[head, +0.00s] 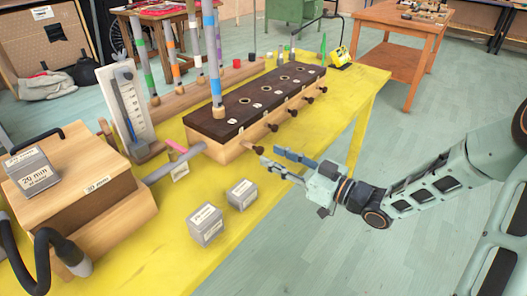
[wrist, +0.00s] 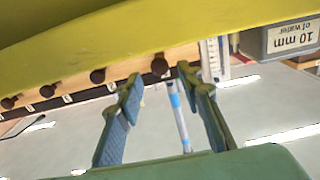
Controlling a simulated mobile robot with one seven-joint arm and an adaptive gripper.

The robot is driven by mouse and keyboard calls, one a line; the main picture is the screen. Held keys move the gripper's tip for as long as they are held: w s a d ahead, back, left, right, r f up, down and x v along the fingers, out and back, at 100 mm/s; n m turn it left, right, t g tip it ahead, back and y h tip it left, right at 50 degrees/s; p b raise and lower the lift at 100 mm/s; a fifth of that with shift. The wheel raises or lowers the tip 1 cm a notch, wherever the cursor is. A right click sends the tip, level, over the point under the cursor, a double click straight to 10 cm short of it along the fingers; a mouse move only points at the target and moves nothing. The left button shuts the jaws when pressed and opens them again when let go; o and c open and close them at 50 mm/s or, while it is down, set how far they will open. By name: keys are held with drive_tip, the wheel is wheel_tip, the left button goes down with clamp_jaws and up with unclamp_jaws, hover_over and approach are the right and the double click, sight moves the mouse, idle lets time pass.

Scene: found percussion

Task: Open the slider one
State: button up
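A long wooden box (head: 240,118) with a dark perforated top stands on the yellow table, with several dark slider knobs along its front side. The nearest knob (head: 258,150) sticks out at the box's near end; I cannot read which slider is number one. My gripper (head: 270,156) is open and empty, its fingers pointing at this nearest knob. The wrist view, which is upside down, shows the knob (wrist: 160,66) between the fingertips (wrist: 158,76) or just beyond them. I cannot tell whether they touch it. Other knobs (wrist: 97,76) line up to the left there.
Two grey weight blocks (head: 207,224) (head: 242,194) stand on the yellow table (head: 190,268) near the gripper. A wooden bellows box (head: 85,190) with a grey weight (head: 32,170) and a gauge (head: 127,105) are at left. Open floor lies right.

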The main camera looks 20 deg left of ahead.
drive_tip(key=v, duration=0.6)
drive_tip(key=shift+s+d, duration=0.1)
drive_tip(key=shift+d, duration=0.15)
